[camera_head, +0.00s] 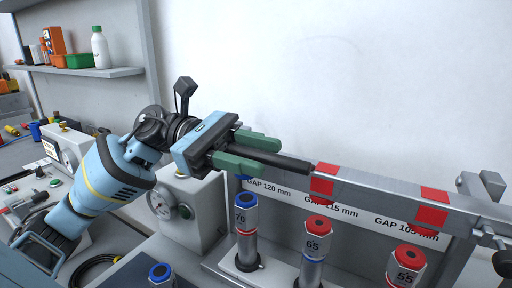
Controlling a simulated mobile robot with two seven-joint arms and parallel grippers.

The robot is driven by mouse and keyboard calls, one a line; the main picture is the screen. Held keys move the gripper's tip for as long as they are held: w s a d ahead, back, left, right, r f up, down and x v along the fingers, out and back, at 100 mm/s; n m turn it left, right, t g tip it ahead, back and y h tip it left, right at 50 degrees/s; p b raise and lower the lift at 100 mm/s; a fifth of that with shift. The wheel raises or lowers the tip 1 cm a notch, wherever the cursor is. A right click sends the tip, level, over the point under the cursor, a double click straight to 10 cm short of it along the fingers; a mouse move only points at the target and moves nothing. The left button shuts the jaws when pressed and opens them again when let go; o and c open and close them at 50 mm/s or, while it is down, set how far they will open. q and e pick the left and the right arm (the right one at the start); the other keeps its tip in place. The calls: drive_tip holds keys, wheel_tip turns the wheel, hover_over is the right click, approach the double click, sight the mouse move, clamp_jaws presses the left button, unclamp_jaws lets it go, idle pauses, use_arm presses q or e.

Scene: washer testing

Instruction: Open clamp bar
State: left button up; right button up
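The clamp bar (377,191) is a grey metal bar with red blocks, running from the middle to a pivot bracket (484,196) at the right edge. It lies across the front of the gap-label panel, above the gauges. Its dark handle (290,161) points left. My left gripper (256,155), light blue with green fingers, has one finger on each side of the handle and appears closed on it. The fingers hide part of the handle. My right gripper is not in view.
Red-capped gauges (317,237) and blue-capped gauges (246,215) stand upright below the bar. A grey box with a dial (184,212) stands under my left wrist. A shelf (84,72) with bottles and bins is at upper left. The wall above the bar is clear.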

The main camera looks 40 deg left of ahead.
use_arm(q)
drive_tip(key=shift+d, duration=0.4)
clamp_jaws()
drive_tip(key=shift+r, duration=0.1)
